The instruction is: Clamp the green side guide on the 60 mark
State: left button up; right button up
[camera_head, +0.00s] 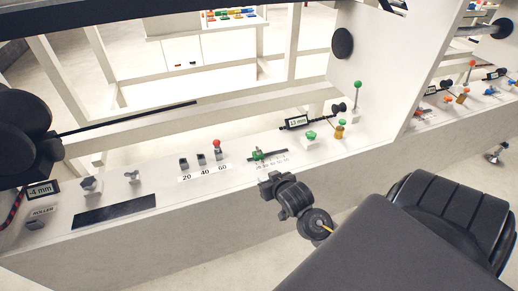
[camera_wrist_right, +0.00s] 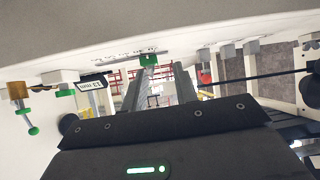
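The green side guide (camera_head: 258,155) sits near the left end of a dark slot on the white rack top, with a row of small scale numbers (camera_head: 272,163) in front. The numbers are too small to read surely. In the right wrist view the guide (camera_wrist_right: 148,59) shows beyond the fingertips, nearer the left finger. My right gripper (camera_head: 268,181) is just in front of the guide, at the rack's front edge. In the wrist view its two fingers (camera_wrist_right: 164,75) stand apart with nothing held. I cannot tell whether they touch the guide. My left gripper is out of view.
Posts labelled 20, 40 and 60 (camera_head: 202,172) stand left of the guide, one with a red knob (camera_head: 217,143).

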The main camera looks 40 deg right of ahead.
aim_at(258, 149)
jog(key=w+d+r+m+t+h, duration=0.1)
jog(key=w+d+r+t, duration=0.1)
jog(key=w+d+r, duration=0.2)
jog(key=x, duration=0.7)
jog(key=f+x, duration=0.1)
jog(key=x, duration=0.2)
jog(key=shift+w+d+f, duration=0.1)
jog(key=shift+d, duration=0.1)
jog(key=shift+a+g, duration=0.1)
jog(key=shift+g, duration=0.2)
grip_shut()
